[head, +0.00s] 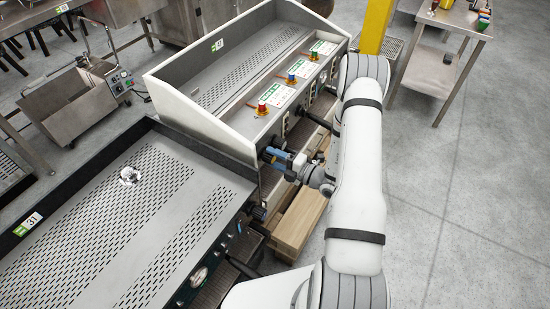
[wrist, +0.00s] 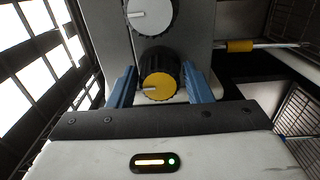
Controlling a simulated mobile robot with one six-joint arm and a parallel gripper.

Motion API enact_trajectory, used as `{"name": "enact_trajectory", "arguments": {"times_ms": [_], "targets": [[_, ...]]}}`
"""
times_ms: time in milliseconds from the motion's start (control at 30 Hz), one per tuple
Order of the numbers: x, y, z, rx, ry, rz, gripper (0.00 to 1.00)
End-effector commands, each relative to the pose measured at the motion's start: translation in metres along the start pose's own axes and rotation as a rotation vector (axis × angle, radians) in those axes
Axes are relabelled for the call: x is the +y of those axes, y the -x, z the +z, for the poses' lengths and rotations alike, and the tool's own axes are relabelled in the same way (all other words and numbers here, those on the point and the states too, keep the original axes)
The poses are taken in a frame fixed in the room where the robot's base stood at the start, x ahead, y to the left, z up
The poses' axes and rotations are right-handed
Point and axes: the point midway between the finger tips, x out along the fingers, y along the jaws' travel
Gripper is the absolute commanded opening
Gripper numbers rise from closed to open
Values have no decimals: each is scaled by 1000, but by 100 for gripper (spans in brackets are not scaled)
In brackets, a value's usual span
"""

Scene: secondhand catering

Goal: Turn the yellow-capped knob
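The yellow-capped knob (wrist: 158,86) is in the middle of the wrist view, with a black ribbed skirt. The white mark on its cap points left. My gripper (wrist: 160,75) has its two blue fingers on either side of the knob, apart from each other. The fingers are very close to the knob's sides, with what looks like a narrow gap at the right; contact is hard to judge. In the head view my gripper (head: 270,155) is at the front panel of the nearer end of the white-sided counter unit, and the knob is hidden there.
A grey-capped knob (wrist: 148,14) sits just above the yellow one on the same panel. A metal bar with a yellow sleeve (wrist: 240,46) extends to the right. A perforated counter (head: 120,230) stands in front.

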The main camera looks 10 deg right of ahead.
Motion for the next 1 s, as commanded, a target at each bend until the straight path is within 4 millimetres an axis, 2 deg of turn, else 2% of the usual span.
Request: {"name": "enact_trajectory", "arguments": {"times_ms": [167, 267, 500, 700, 1000], "targets": [[0, 1, 0, 0, 1, 0, 46], [0, 9, 1, -1, 1, 0, 46], [0, 48, 1, -4, 0, 0, 46], [0, 72, 1, -2, 0, -1, 46], [0, 78, 0, 2, 0, 0, 46]]}}
